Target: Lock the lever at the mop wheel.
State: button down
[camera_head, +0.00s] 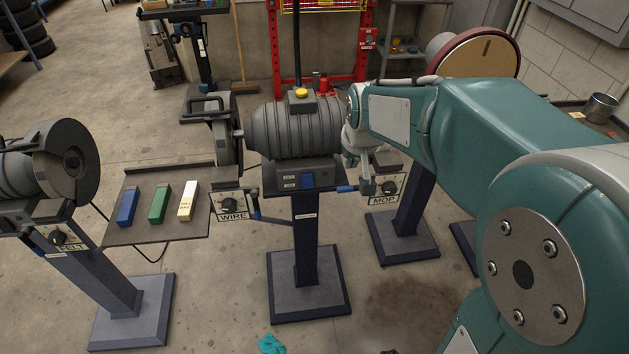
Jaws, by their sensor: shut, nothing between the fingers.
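The MOP label plate (383,200) with its dark knob sits on the right side of the middle grinder (290,128). A short lever with a blue grip (347,189) points left from beside this plate. My gripper (368,190) is shut and empty, pointing down just right of the blue grip and in front of the MOP plate's left part. I cannot tell whether it touches the lever. My arm and wrist hide the mop wheel. The WIRE plate (232,205) is on the left side, with another blue-gripped lever (256,205) beside it.
A tray (130,232) holds blue, green and cream bars left of the grinder pedestal (306,240). A large disc machine (470,55) stands behind my arm. A teal cloth (271,344) lies on the floor, which is open in front.

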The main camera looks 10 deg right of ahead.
jog(key=d, duration=0.2)
send_near(345, 188)
jog(key=x, duration=0.7)
jog(key=shift+d+f, duration=0.15)
jog(key=shift+d, duration=0.05)
jog(key=shift+w+a+f, duration=0.2)
jog(key=shift+a+f, duration=0.1)
jog(key=shift+d, duration=0.15)
